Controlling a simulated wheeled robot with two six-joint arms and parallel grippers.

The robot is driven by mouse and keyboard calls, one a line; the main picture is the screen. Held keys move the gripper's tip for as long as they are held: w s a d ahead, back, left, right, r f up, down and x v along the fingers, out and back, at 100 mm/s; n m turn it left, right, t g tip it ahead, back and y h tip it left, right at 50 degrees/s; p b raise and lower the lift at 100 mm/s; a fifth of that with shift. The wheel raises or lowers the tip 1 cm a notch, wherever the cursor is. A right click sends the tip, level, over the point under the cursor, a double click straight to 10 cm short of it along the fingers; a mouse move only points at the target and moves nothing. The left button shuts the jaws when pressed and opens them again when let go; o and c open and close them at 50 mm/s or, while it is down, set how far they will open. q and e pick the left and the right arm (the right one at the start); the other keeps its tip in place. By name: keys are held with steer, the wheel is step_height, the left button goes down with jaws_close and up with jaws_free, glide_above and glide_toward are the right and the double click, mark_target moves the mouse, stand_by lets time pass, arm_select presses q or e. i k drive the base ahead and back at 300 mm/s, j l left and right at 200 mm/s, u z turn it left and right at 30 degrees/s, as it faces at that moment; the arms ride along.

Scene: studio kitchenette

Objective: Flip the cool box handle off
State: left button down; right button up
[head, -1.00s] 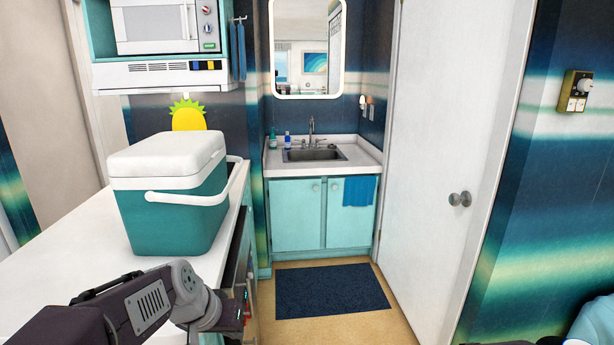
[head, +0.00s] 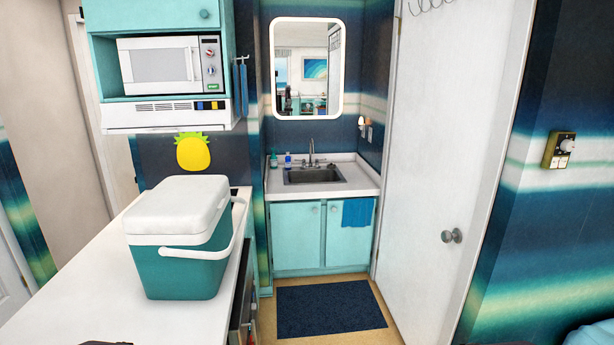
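The cool box (head: 180,270) stands upright on the white counter at the left of the head view. It has a teal body and a closed white lid (head: 176,205). Its white handle (head: 200,254) hangs low across the front, below the lid, and curves up around the right side. No gripper touches the box. Neither of my grippers shows in the head view; only a small dark piece, likely of my arm, shows at the bottom left edge.
The white counter (head: 75,300) is clear in front of and left of the box. A microwave (head: 158,65) sits in the cabinet above and behind it. A sink (head: 315,174), a dark mat (head: 330,307) and a white door (head: 435,150) lie to the right.

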mark_target(173, 252)
steer(key=i+l+u, duration=0.2)
steer(key=i, duration=0.2)
steer(key=i+l+u, duration=0.25)
steer(key=i+l, duration=0.1)
